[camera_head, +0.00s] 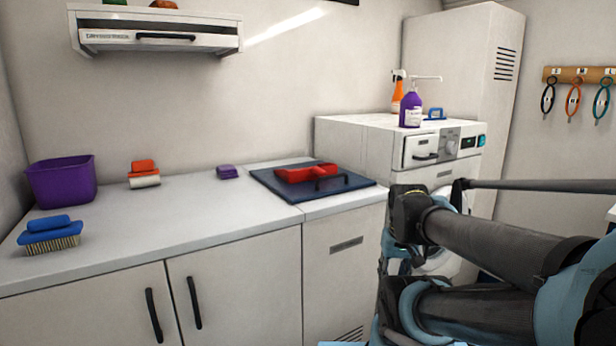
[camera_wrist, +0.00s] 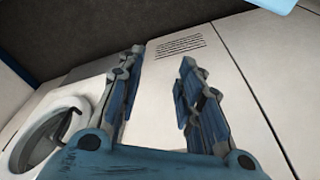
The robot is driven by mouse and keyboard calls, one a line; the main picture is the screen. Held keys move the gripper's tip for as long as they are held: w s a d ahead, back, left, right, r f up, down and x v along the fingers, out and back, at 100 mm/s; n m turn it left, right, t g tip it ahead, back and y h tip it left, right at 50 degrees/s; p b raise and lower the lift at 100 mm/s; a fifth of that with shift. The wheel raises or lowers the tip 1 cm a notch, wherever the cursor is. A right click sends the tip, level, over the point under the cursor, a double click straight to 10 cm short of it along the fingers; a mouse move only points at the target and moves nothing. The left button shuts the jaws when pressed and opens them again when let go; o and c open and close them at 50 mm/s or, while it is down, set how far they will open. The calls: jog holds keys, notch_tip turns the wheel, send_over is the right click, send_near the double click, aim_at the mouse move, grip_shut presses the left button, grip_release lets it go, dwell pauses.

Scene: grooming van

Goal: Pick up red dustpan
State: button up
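The red dustpan (camera_head: 306,173) lies on a dark blue mat (camera_head: 278,189) on the right part of the counter in the head view. A dark bar shows at its near side; I cannot tell whether it belongs to the dustpan. My gripper shows in the wrist view (camera_wrist: 160,95) with its two fingers apart and nothing between them. It faces the cabinet fronts and the washer door, below the counter top. The dustpan is not in the wrist view. In the head view my arm is at the right, apart from the dustpan, and the fingers cannot be made out clearly.
The counter (camera_head: 190,225) also holds a purple bin (camera_head: 62,182), a blue brush (camera_head: 50,236), an orange-handled brush (camera_head: 144,174) and a small purple block (camera_head: 227,172). A washer (camera_head: 360,140) with a purple bottle (camera_head: 411,112) and an orange spray bottle (camera_head: 397,94) stands right of the mat.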

jog(key=shift+o, duration=1)
jog(key=o, duration=0.9)
notch_tip(320, 180, up, 2)
jog(key=shift+s+r+n, duration=0.15)
jog(key=shift+n, duration=0.15)
jog(key=o, duration=0.3)
jog(key=shift+w+r+n, duration=0.5)
jog(key=shift+w+r, duration=0.2)
jog(key=shift+r, duration=0.35)
jog(key=w+a+r+n+g, duration=0.1)
jog(key=w+a+r+n, duration=0.2)
jog(key=w+r+n, duration=0.35)
jog(key=w+a+r+n, duration=0.3)
jog(key=w+r, duration=0.4)
jog(key=r, duration=0.5)
jog(key=w+a+r+n+g, duration=0.1)
jog(key=w+a+r+n, duration=1.3)
jog(key=w, duration=0.3)
jog(key=m, duration=0.1)
send_over(319, 169)
jog(key=f, duration=0.9)
jog(key=shift+w+d+f, duration=0.2)
jog(key=shift+w+f, duration=0.05)
jog(key=shift+f, duration=0.15)
jog(key=shift+s+a+f, duration=0.1)
jog(key=shift+s+f, duration=0.05)
jog(key=shift+f, duration=1.2)
jog(key=shift+s+a+f, duration=0.1)
jog(key=shift+f, duration=1.25)
